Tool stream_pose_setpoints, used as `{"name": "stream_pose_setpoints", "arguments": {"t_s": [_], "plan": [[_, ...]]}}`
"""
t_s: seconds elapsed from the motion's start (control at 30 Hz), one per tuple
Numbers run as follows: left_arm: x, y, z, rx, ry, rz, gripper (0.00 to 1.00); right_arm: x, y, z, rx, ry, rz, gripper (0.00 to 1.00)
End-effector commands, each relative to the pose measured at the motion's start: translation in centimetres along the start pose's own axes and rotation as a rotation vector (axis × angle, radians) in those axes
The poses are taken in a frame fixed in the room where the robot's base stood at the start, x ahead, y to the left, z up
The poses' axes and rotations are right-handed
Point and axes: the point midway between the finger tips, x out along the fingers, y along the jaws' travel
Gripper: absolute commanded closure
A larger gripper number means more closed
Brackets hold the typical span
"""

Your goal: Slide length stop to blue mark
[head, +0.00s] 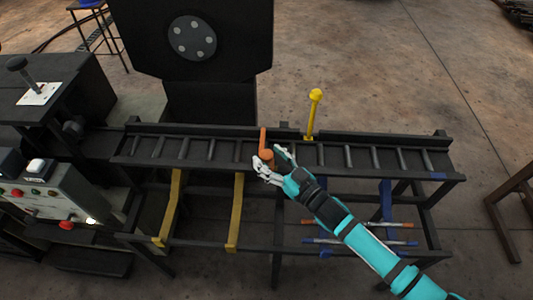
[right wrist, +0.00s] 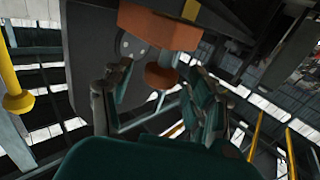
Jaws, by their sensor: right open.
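The orange length stop (head: 263,137) stands on the roller track, left of the yellow lever. It also shows in the right wrist view as an orange block (right wrist: 158,28) with a round knob (right wrist: 160,76) below it. The blue mark (head: 438,175) is on the front rail near the track's right end. My right gripper (head: 268,156) is open at the stop. In the right wrist view its fingers stand on both sides of the knob; I cannot tell whether they touch it. My left gripper is not in view.
The roller track (head: 348,157) runs left to right. A yellow lever (head: 315,97) rises from its back edge, just right of the stop. A control box (head: 45,195) stands at the left. Several coloured rods (head: 360,242) lie on the lower shelf.

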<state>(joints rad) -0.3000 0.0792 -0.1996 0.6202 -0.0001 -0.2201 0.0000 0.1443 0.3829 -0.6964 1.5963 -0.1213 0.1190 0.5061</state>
Motion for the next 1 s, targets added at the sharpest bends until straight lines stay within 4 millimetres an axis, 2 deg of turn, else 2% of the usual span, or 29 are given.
{"name": "stream_pose_setpoints", "arguments": {"t_s": [0.2, 0.47, 0.57, 0.9, 1.0], "plan": [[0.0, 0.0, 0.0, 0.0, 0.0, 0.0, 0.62, 1.6, -0.1, 0.0, 0.0, -0.001, -0.001, 0.42], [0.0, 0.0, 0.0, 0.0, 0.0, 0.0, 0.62, 1.7, 0.0, 0.0, 0.0, -0.001, -0.001, 0.42], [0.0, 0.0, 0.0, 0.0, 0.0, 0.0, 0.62, 1.7, 0.0, 0.0, 0.0, -0.001, -0.001, 0.53], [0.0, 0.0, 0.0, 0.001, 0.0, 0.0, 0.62, 1.7, 0.0, 0.0, 0.0, -0.001, -0.001, 0.97], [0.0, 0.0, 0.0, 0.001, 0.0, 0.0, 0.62, 1.7, 0.0, 0.0, 0.0, -0.001, -0.001, 1.0]]}}
